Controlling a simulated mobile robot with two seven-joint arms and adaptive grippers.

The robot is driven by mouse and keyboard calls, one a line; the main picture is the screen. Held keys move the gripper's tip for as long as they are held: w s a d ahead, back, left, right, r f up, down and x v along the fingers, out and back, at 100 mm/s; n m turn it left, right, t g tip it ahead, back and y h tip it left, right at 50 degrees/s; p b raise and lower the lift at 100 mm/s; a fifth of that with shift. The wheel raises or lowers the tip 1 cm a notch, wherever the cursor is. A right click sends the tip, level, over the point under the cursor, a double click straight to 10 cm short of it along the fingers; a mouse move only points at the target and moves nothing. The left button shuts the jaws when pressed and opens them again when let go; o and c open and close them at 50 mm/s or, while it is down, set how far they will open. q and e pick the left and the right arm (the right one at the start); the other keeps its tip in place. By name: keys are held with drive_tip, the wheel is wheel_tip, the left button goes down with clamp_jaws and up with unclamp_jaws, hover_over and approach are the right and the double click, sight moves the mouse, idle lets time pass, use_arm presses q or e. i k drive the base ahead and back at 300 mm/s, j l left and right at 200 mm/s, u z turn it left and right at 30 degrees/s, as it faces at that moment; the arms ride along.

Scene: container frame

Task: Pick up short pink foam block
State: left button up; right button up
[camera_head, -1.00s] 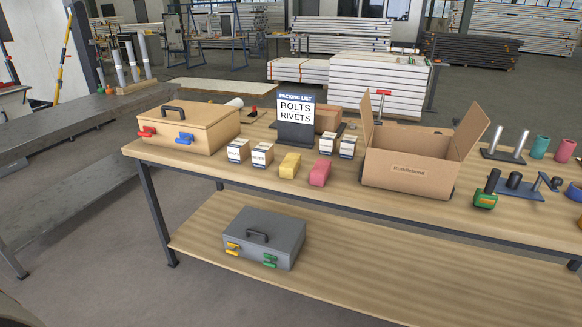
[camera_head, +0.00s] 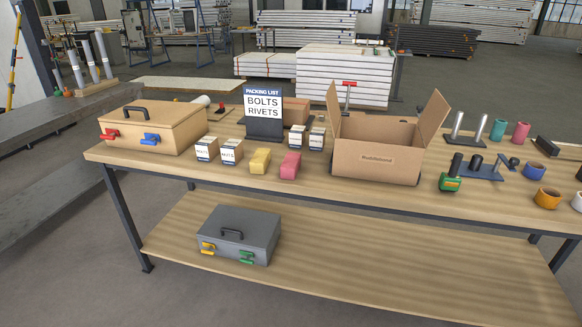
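The short pink foam block (camera_head: 290,166) lies on the wooden workbench top (camera_head: 310,188), near its front edge. A yellow foam block (camera_head: 260,160) lies just to its left, apart from it. An open cardboard box (camera_head: 377,156) stands to its right. Neither of my grippers shows in the head view.
Small labelled boxes (camera_head: 231,151) stand left of the blocks, and a packing list sign (camera_head: 263,115) stands behind. A tan toolbox (camera_head: 152,127) is at the left end. A grey toolbox (camera_head: 239,235) sits on the lower shelf. A green tape dispenser (camera_head: 449,183) and cups are at right.

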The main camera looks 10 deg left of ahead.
sight(290, 166)
drive_tip(key=z, duration=0.4)
drive_tip(key=i+j+z, duration=0.1)
drive_tip(key=j+z, duration=0.65)
drive_tip(key=z, duration=0.15)
drive_tip(key=j+z, duration=0.3)
drive_tip(key=j, duration=0.65)
drive_tip(key=k, duration=0.05)
